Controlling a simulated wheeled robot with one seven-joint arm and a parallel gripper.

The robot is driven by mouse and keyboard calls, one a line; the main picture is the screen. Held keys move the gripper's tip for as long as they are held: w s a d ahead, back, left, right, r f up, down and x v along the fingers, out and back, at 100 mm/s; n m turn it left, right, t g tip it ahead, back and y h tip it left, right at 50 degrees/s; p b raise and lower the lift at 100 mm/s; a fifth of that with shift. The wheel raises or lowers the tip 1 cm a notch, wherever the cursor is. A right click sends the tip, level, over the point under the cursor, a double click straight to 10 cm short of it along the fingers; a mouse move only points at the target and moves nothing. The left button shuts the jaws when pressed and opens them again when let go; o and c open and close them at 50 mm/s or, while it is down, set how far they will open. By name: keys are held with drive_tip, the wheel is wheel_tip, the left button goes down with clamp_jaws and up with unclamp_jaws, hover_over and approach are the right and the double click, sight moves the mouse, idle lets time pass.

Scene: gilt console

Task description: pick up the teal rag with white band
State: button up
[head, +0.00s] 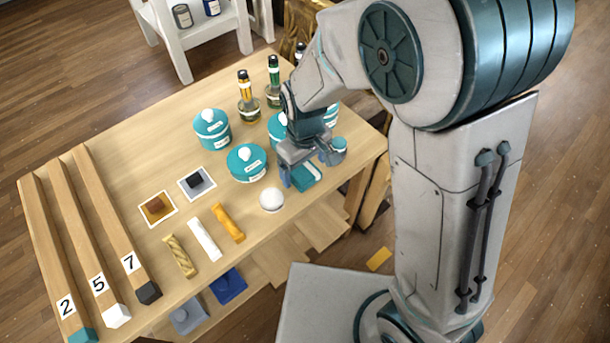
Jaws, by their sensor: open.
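A small teal piece (305,177), seemingly the teal rag, lies on the table near its right front edge. It is partly hidden by my gripper, and I cannot make out its white band clearly. My gripper (303,171) points down right over it, fingers apart, one at the left of the rag and one toward its right. I cannot tell whether the fingers touch it.
Several teal lidded jars (247,163) stand close left of and behind my gripper. A white ball (271,200) lies near the rag. Coloured bars (204,239) and long numbered beams (97,225) lie on the left.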

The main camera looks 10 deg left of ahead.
wheel_tip(320, 180, down, 2)
drive_tip(key=shift+f, duration=0.1)
drive_tip(key=c, duration=1)
drive_tip(key=shift+c, duration=0.2)
drive_tip(key=shift+r, duration=0.65)
drive_tip(key=r, duration=0.1)
drive_tip(key=r+p, duration=0.1)
drive_tip(key=r, duration=0.1)
drive_tip(key=shift+s+d+r, duration=0.15)
drive_tip(key=shift+d+r, duration=0.15)
drive_tip(key=shift+d, duration=0.1)
drive_tip(key=s+d+r+p, duration=0.1)
drive_tip(key=s+d+r, duration=0.3)
drive_tip(key=d, duration=0.6)
wheel_tip(320, 180, up, 2)
drive_tip(key=shift+s+r, duration=0.1)
drive_tip(key=shift+s, duration=0.05)
drive_tip(key=shift+o, duration=0.3)
